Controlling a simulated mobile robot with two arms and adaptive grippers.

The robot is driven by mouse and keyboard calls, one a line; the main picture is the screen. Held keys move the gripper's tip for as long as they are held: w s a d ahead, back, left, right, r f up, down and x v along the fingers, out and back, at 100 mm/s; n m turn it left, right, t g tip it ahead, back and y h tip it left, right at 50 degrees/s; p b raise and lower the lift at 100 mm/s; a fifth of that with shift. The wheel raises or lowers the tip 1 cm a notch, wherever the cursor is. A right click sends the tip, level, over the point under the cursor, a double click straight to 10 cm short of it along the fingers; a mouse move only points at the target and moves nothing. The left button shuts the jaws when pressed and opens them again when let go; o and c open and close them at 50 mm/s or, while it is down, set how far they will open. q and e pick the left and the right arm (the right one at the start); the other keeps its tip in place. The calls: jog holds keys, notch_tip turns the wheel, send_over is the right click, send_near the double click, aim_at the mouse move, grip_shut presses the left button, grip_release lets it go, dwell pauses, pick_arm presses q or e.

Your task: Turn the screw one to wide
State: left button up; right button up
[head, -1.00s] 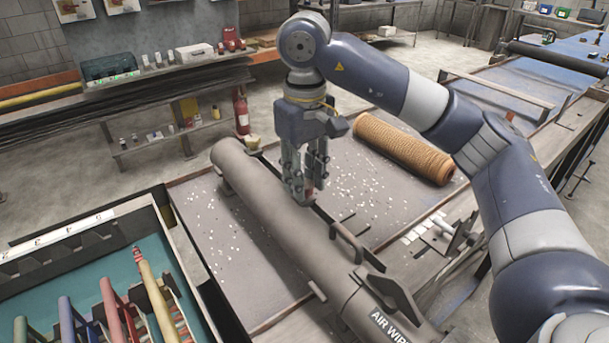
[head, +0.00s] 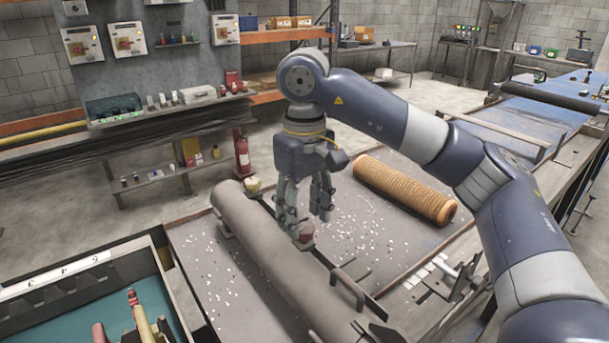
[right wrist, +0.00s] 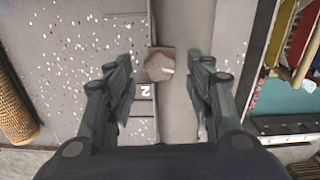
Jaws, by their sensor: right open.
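The screw, a small reddish-brown knob (head: 305,232), sits at the side of the long grey tube (head: 262,240). It also shows in the right wrist view (right wrist: 158,65), with a pale face and a "2" marked on the plate below it. My right gripper (head: 308,212) is open, its fingers spread on either side of the knob and pointing down at it. In the right wrist view the fingers of the gripper (right wrist: 164,78) are well apart with the knob between them, nearer the left finger; I see no contact. My left gripper is out of view.
An orange ribbed roll (head: 405,188) lies on the speckled table to the right. A raised handle (head: 348,288) stands beside the tube, below the knob. A teal-lined tray (head: 75,315) with coloured tools is at the lower left.

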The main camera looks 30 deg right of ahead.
aim_at(304, 228)
notch_tip(304, 228, up, 10)
dwell(0.6)
jog(key=shift+f, duration=0.1)
dwell(0.3)
